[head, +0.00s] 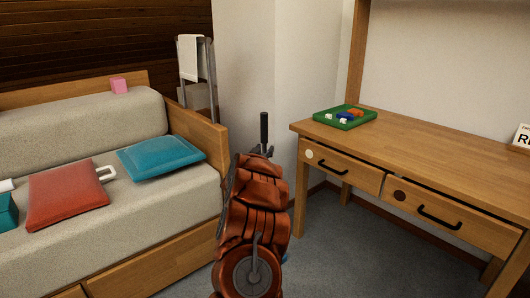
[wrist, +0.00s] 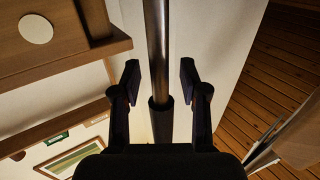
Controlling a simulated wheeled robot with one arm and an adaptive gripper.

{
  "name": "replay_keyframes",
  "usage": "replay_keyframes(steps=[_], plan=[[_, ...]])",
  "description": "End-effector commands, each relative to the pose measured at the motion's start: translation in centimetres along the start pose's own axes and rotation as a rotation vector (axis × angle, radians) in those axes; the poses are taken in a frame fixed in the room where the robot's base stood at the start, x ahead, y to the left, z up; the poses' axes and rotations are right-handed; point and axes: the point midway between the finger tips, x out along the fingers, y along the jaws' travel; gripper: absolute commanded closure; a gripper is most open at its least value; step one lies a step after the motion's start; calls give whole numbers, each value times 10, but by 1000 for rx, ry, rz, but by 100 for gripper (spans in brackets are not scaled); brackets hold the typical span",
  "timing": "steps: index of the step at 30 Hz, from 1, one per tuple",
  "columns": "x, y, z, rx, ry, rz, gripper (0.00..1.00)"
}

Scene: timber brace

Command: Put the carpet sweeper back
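A slim upright handle with a black grip (head: 264,128) stands behind my orange arm in the head view. It looks like the carpet sweeper's handle; the sweeper's lower part is hidden by my arm. In the wrist view, a shiny metal pole (wrist: 157,45) with a dark grip (wrist: 162,120) runs between my fingers. My gripper (wrist: 159,82) is open, with a finger on each side of the pole and a narrow gap on both sides.
A wooden desk (head: 430,158) with two drawers stands at right, bearing a green tray (head: 322,118). A sofa (head: 75,118) with a red cushion (head: 65,194) and blue cushion (head: 160,156) is at left. A rack with a white cloth (head: 188,58) stands behind it. Grey floor (head: 345,255) is clear.

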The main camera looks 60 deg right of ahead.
Motion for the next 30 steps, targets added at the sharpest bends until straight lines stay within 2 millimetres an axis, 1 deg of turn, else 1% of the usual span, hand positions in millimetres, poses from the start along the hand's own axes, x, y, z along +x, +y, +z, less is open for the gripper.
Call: replay_keyframes(steps=[8,14,23,30], plan=[[0,0,2,0,-3,1,54],[-8,0,0,2,-3,0,54],[-40,0,1,1,-5,-1,54],[-70,0,1,1,-5,-2,54]])
